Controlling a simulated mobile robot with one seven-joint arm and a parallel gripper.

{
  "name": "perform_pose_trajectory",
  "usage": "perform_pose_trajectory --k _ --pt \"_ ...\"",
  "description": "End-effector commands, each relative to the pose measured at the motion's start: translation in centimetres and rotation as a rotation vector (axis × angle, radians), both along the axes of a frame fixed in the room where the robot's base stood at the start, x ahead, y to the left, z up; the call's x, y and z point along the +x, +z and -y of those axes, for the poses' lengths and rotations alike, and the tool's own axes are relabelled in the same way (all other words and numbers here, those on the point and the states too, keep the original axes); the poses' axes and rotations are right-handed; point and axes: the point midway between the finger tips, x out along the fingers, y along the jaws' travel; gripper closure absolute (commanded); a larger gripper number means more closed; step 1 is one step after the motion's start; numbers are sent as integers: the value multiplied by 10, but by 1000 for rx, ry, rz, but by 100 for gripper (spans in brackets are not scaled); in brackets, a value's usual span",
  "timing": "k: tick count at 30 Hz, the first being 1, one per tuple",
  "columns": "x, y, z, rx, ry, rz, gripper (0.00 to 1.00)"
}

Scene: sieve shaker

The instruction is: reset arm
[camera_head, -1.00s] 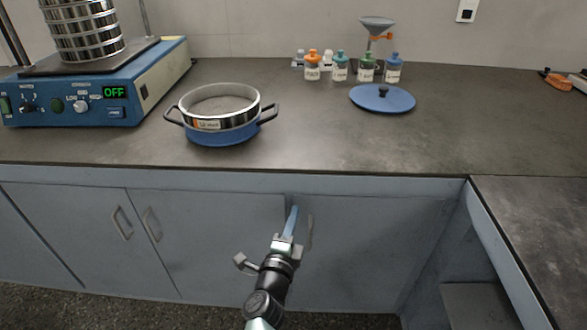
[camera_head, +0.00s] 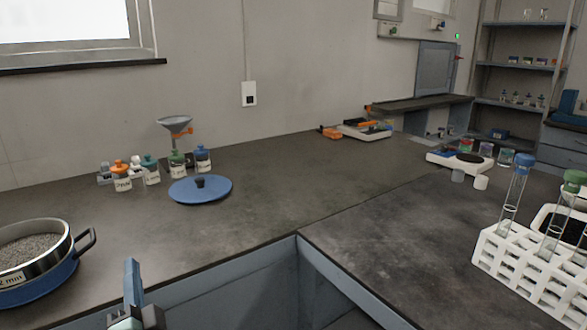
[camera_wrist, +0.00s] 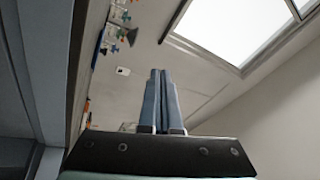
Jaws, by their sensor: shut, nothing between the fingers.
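My gripper (camera_head: 133,283) is at the lower left of the head view, in front of the bench's front edge. Its blue fingers point up. In the wrist view the two fingers of my gripper (camera_wrist: 159,100) lie together, shut, with nothing between them. It touches nothing that I can see. Most of my arm is out of the head view.
A blue pan with a sieve (camera_head: 38,262) stands at the left on the bench (camera_head: 270,190). A blue lid (camera_head: 215,191), several bottles (camera_head: 151,170) and a funnel (camera_head: 174,124) stand behind. A white tube rack (camera_head: 520,268) stands at the right. The bench middle is clear.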

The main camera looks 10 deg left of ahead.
Motion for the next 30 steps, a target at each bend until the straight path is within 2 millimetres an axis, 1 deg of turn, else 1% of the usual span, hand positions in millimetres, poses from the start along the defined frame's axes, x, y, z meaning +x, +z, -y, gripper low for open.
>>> perform_pose_trajectory --k 1,2,3,5,6,8,9,11,12,14,15,17,18,20,21,23,24,29,30 --pt "5 41 19 -43 -37 94 100" --pt "6 62 29 -76 -59 144 100" --pt "6 89 43 -124 -93 212 100" --pt "3 129 67 -197 -154 308 100" --pt "0 155 84 -248 -204 369 100" --pt "-8 191 110 -329 -284 455 100" --pt "-15 215 129 -385 -346 509 100" --pt "-28 248 159 -469 -446 580 100" --pt "-39 268 178 -524 -516 621 100" --pt "-56 295 207 -604 -623 672 100" --pt "-69 311 225 -654 -696 698 100" --pt "-90 332 251 -724 -803 729 100" --pt "-104 344 267 -765 -873 744 100" --pt "-127 361 291 -824 -979 758 100" --pt "-143 370 306 -860 -1050 762 100" --pt "-168 383 327 -909 -1154 763 100" --pt "-159 404 321 -904 -1124 759 100" --pt "-157 447 319 -900 -1117 758 100" --pt "-157 458 319 -899 -1116 759 100"
